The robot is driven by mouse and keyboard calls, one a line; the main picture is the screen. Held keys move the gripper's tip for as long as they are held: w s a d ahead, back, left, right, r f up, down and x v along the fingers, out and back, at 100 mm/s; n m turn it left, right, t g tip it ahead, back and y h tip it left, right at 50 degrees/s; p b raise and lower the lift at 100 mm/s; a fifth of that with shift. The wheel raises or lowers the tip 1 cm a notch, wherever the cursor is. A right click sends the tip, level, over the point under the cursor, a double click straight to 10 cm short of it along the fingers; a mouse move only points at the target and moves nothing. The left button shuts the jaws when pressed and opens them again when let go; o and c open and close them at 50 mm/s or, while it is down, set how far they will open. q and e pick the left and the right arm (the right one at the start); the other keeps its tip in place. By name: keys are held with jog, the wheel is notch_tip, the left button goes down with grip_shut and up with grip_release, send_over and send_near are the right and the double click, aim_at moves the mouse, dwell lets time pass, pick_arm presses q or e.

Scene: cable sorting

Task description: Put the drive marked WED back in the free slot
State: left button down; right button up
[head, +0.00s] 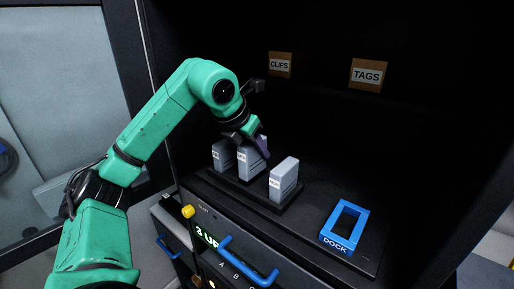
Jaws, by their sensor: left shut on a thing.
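My left gripper (254,143) reaches down from above and is shut on a grey drive (246,167), the middle one of three upright drives. The held drive stands at the dark rack (290,207); I cannot tell whether it is fully seated. Its white label is too small to read surely, so I cannot confirm WED. Another grey drive (222,158) stands close on its left. A third grey drive (284,181) stands on its right, with a gap between. The fingers hide the held drive's top. My right gripper is not in view.
A blue open frame marked DOCK (344,228) lies empty at the right of the shelf. Boxes marked CLIPS (280,65) and TAGS (368,75) are at the back. A blue handle (248,263) and a yellow knob (188,211) stick out at the front.

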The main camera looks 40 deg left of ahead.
pick_arm(q)
jog(key=shift+f+b, duration=1.05)
jog(key=shift+f, duration=0.35)
dwell(1.3)
grip_release()
dwell(0.5)
notch_tip(320, 180, up, 7)
jog(key=p, duration=0.7)
jog(key=shift+r, duration=0.1)
dwell(0.4)
